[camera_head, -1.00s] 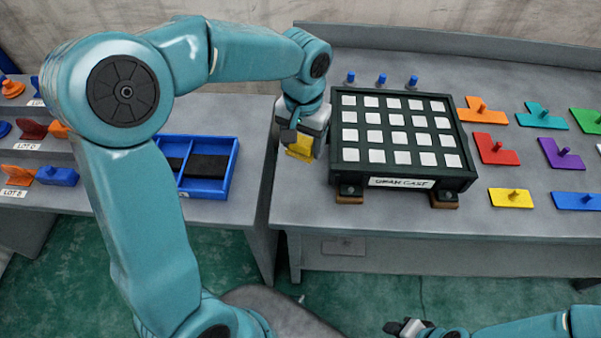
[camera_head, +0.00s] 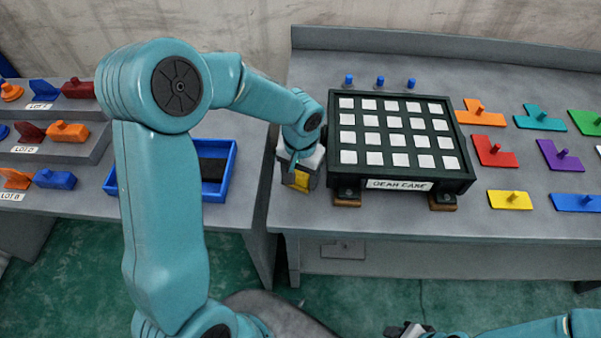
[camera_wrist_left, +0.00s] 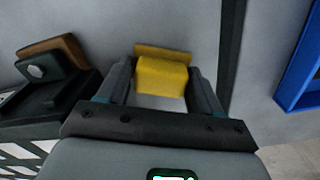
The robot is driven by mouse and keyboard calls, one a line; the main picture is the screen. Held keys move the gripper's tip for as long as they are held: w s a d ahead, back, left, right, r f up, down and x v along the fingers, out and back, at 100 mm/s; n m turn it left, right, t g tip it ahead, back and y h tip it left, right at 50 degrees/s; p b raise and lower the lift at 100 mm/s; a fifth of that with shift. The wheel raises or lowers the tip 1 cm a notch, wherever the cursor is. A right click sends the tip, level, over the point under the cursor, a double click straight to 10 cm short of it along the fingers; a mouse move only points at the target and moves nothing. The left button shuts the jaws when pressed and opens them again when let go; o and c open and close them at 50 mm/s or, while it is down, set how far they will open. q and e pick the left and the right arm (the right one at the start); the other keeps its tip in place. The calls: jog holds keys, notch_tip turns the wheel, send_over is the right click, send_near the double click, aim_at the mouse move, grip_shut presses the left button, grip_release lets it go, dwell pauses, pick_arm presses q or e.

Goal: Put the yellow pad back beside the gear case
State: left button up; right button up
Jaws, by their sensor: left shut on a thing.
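The yellow pad (camera_head: 299,182) is between the fingers of my left gripper (camera_head: 297,184), just left of the gear case (camera_head: 333,135). The left wrist view also shows the yellow pad (camera_wrist_left: 162,76), a block with a wider plate behind it, held between both fingers of the left gripper (camera_wrist_left: 163,85). The gear case is a dark frame with rows of white squares and a "GEAR CASE" label. I cannot tell whether the pad touches the bench. My right gripper (camera_head: 408,330) shows only partly at the bottom edge, and its jaws are unclear.
Coloured flat pieces with pegs, among them a yellow plate (camera_head: 510,200), lie right of the case. Several blue pegs (camera_head: 380,81) stand behind it. A blue tray (camera_head: 229,172) sits on the left bench, across a gap. Brown-footed brackets (camera_head: 346,199) stick out at the case's front.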

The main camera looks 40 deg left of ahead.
aim_at(300, 173)
pick_arm(q)
jog(key=o, duration=1)
jog(key=shift+w+f, duration=0.15)
jog(key=shift+f, duration=0.05)
jog(key=shift+r, duration=0.1)
jog(key=shift+r, duration=0.55)
notch_tip(300, 173, up, 11)
jog(key=shift+r+p, duration=0.1)
jog(key=shift+p, duration=0.35)
